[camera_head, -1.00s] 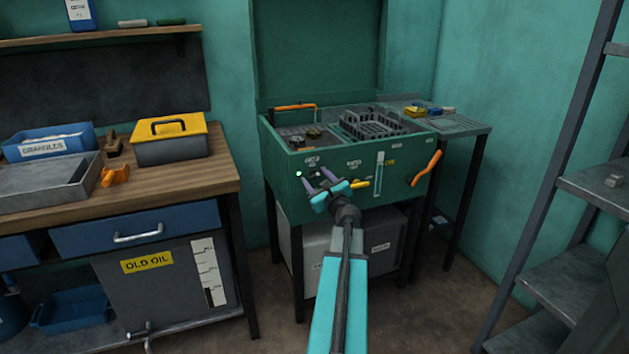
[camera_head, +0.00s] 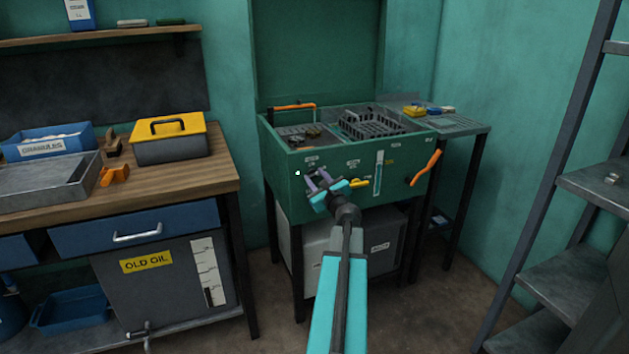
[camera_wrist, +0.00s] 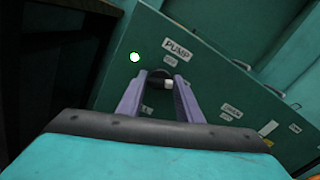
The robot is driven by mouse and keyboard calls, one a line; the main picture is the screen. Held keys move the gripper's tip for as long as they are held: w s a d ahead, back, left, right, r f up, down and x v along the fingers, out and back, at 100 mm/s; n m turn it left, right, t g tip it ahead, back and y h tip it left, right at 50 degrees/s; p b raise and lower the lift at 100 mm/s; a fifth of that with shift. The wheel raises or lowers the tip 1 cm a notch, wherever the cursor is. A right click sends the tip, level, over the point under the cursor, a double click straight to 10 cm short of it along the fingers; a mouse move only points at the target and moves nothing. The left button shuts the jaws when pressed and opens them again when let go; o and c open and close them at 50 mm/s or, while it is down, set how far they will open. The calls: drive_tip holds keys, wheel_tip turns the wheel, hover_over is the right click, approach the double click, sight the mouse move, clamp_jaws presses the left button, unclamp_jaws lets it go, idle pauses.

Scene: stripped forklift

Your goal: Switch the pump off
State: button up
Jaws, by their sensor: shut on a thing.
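The green parts washer (camera_head: 285,170) stands in the middle of the head view. On its front panel is a dark pump knob (camera_wrist: 157,81) with a pale mark, just below a PUMP label (camera_wrist: 176,49). A small OFF label (camera_wrist: 170,60) sits between label and knob. A small green lamp (camera_wrist: 135,57) is lit to the left of the knob; it also shows in the head view (camera_head: 297,173). My gripper (camera_head: 317,176) is at the panel, its purple fingers shut on the knob, one each side, in the wrist view (camera_wrist: 160,78). The fingers partly hide the knob.
A yellow handle (camera_head: 360,182) and an orange lever (camera_head: 427,168) are on the panel to the right of my gripper. A wooden workbench (camera_head: 205,180) with a yellow-lidded box (camera_head: 170,145) stands left. Metal shelves (camera_head: 590,185) stand right. The floor between is clear.

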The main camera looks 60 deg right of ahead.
drive_tip(key=shift+w, duration=0.2)
drive_tip(key=n+b, duration=0.2)
drive_tip(key=b, duration=0.1)
drive_tip(key=shift+f+n, duration=0.2)
drive_tip(key=shift+n, duration=0.1)
drive_tip(key=n+b, duration=0.4)
drive_tip(key=b, duration=0.1)
drive_tip(key=shift+f, duration=0.1)
drive_tip(key=n+b, duration=0.5)
drive_tip(key=shift+w, duration=0.1)
drive_tip(key=shift+n+b, duration=0.9)
drive_tip(key=shift+b, duration=0.05)
drive_tip(key=shift+r, duration=0.2)
drive_tip(key=o, duration=1.1)
drive_tip(key=shift+s+a+f, duration=0.1)
drive_tip(key=shift+s, duration=0.1)
